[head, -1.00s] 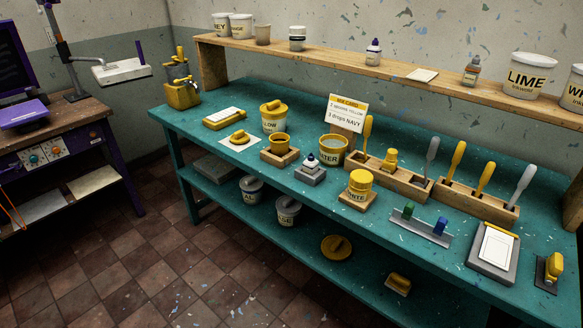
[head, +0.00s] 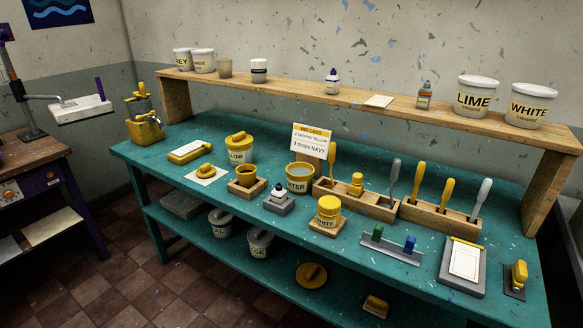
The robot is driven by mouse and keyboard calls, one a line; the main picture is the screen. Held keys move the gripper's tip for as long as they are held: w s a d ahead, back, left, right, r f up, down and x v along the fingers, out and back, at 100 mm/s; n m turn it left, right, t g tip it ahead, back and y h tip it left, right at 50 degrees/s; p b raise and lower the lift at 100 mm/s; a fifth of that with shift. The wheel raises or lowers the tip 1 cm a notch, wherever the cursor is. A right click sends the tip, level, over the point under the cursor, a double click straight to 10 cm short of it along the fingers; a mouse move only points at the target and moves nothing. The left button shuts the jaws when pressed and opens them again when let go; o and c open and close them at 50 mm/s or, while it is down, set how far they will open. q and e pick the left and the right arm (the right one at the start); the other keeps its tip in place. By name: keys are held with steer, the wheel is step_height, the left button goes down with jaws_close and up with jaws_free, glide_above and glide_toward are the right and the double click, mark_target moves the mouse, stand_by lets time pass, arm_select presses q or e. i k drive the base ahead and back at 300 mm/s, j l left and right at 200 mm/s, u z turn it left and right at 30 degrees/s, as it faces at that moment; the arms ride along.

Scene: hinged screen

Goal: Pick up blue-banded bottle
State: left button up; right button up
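A small white bottle (head: 278,190) with a dark cap stands on a grey block (head: 278,205) on the teal bench, left of the middle. A second small white bottle (head: 332,82) with a purple-blue cap and a dark band stands on the wooden shelf. A white jar (head: 259,70) with a dark band stands farther left on the shelf. The bands are too small for me to tell surely which one is blue. Neither of my grippers is in view.
The teal bench (head: 140,158) holds a water tub (head: 299,176), a yellow-lidded tub (head: 328,211) and wooden tool racks (head: 440,216). The wooden shelf (head: 300,91) runs along its back, with large LIME (head: 475,95) and WHITE (head: 531,105) tubs at right. A mix card (head: 312,139) stands mid-bench.

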mark_target(279, 195)
steer(key=z, duration=1.4)
steer(key=u, duration=1.4)
steer(key=i+j+z, duration=0.1)
steer(key=z, duration=0.65)
steer(key=i+j+z, duration=0.1)
steer(key=j+z, duration=0.55)
steer(key=j, duration=0.15)
